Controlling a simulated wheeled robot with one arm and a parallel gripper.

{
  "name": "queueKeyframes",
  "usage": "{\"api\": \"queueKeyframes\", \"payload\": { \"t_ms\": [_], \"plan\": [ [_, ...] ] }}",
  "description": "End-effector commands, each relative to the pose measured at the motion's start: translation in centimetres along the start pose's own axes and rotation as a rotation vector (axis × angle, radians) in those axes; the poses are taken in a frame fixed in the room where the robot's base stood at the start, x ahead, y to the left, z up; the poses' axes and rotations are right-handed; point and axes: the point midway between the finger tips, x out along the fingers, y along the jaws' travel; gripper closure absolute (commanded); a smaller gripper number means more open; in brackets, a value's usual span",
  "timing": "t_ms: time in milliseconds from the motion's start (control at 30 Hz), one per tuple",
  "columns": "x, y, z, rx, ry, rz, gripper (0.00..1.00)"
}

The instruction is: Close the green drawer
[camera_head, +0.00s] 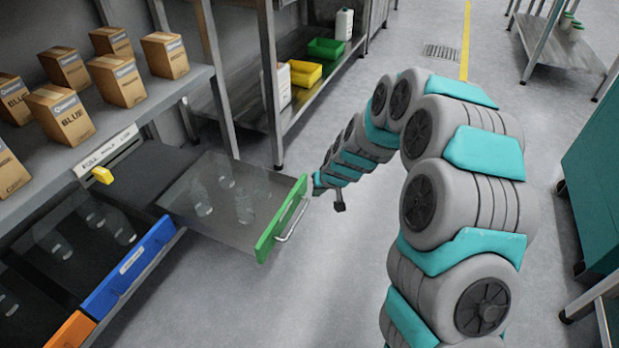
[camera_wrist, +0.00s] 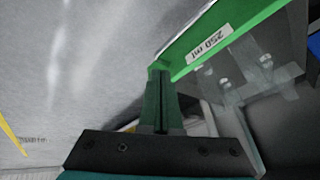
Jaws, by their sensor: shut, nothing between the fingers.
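The green drawer (camera_head: 281,218) stands pulled out from the cabinet, with a green front, a metal bar handle (camera_head: 293,219) and clear bottles (camera_head: 222,188) inside. In the wrist view its green front (camera_wrist: 240,28) carries a "250 ml" label. My gripper (camera_wrist: 160,76) is shut and empty, its fingertips at the lower left end of the green front. I cannot tell whether they touch it. In the head view my arm's end is just right of the drawer front's far end; the fingers are not clear there.
A blue-fronted drawer (camera_head: 128,270) and an orange-fronted one (camera_head: 70,332) lie nearer, at the left. Cardboard boxes (camera_head: 118,80) stand on the shelf above. A rack with a yellow bin (camera_head: 304,73) and a green bin (camera_head: 325,48) stands behind. The floor in front of the drawer is clear.

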Motion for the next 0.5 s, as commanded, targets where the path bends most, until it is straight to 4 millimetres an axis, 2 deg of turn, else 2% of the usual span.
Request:
{"api": "queueKeyframes", "payload": {
  "t_ms": [33,100,200,367,500],
  "plan": [
    [-1.1,0.5,-0.4,0.118,0.039,-0.017,1.0],
    [-1.9,1.1,-0.8,0.252,0.083,-0.031,1.0],
    [-2.6,1.7,-0.9,0.384,0.12,-0.042,1.0],
    [-2.8,2.1,-1.1,0.458,0.146,-0.046,1.0],
    [-1.5,2.1,-1.2,0.459,0.143,-0.046,1.0]
  ]
}}
